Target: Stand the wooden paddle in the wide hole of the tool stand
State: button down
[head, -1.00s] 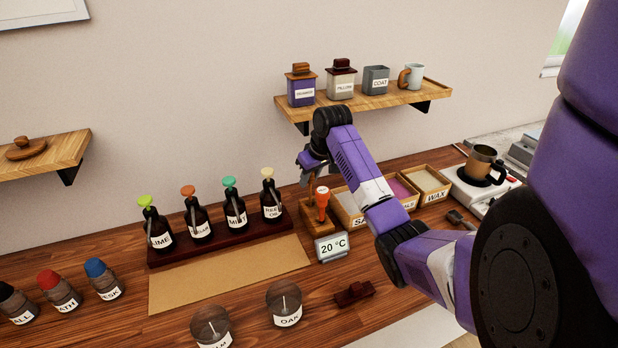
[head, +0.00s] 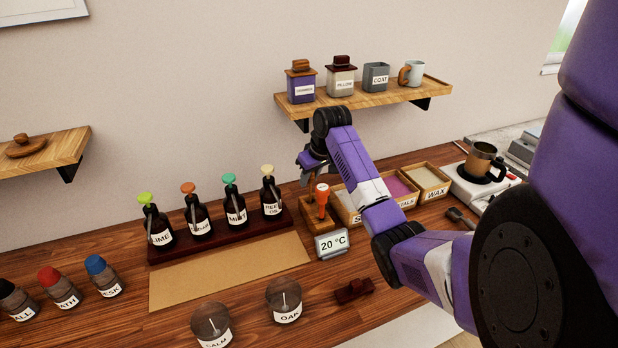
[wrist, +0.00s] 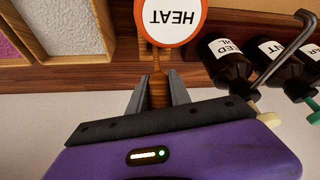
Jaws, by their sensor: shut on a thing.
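The wooden tool stand (head: 319,226) is on the counter, right of the dark bottles. An orange tool with a round white face (head: 322,188) stands in it; the wrist view shows its label, HEAT (wrist: 168,18). My gripper (wrist: 158,86) is shut on the brown handle of the wooden paddle (wrist: 159,92), between its two grey fingers. In the head view, my gripper (head: 311,163) is just above and behind the stand. The paddle's lower end and the wide hole are hidden by the stand and the orange tool, so I cannot tell whether the paddle is inside.
Labelled pump bottles (head: 197,220) stand close on the left on a dark rack. Open wooden boxes (head: 425,184) are close on the right. A 20 °C display (head: 332,244) stands in front. A shelf (head: 375,101) with containers hangs above. The tan mat (head: 225,275) is clear.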

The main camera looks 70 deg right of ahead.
jog(key=c, duration=1.1)
grip_release()
jog(key=shift+f, duration=0.1)
jog(key=b+v, duration=0.1)
jog(key=v, duration=0.7)
jog(key=shift+b, duration=0.35)
jog(key=shift+w, duration=0.1)
